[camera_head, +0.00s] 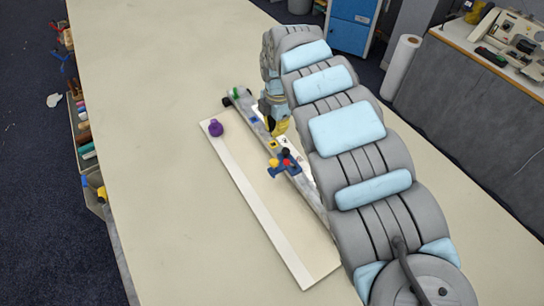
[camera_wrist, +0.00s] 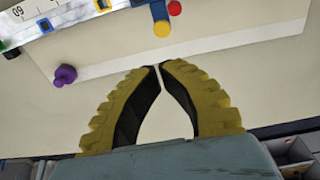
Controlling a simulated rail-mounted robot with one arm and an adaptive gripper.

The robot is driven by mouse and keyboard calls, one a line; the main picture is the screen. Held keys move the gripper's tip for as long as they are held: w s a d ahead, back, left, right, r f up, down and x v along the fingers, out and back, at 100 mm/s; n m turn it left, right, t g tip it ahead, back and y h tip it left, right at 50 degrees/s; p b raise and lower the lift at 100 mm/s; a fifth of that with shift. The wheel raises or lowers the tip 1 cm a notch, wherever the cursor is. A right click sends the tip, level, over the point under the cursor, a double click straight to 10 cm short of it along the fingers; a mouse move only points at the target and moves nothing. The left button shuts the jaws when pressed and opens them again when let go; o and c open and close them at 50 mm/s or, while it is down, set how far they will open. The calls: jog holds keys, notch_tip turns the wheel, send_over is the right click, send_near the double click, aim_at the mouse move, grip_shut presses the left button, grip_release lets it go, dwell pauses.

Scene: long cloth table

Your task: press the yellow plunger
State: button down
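The yellow plunger (camera_head: 274,163) is a small round yellow knob on a blue part at the middle of the rail. It also shows in the wrist view (camera_wrist: 162,29) near the top, beyond my fingertips. My gripper (camera_wrist: 159,66) has yellow ribbed fingers with dark inner pads. Its tips meet, with nothing visible between them. In the head view my gripper (camera_head: 278,126) hangs over the rail, farther along it than the plunger and apart from it. The exact height of the tips is hard to tell.
A red knob (camera_wrist: 175,8) sits close beside the plunger. A purple knob (camera_head: 216,128) stands on the white board (camera_head: 262,208). The grey rail (camera_head: 312,197) carries a green part (camera_head: 236,92) at its far end. The cloth table (camera_head: 160,150) is clear to the left.

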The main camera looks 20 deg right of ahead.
send_over(272, 161)
notch_tip(272, 161, down, 8)
jog(key=shift+s+f, duration=0.1)
jog(key=shift+s, duration=0.05)
jog(key=shift+a+f+p, duration=0.15)
jog(key=shift+f+p, duration=0.5)
jog(key=shift+f, duration=2.2)
jog(key=shift+f+b, duration=0.6)
jog(key=shift+f, duration=0.9)
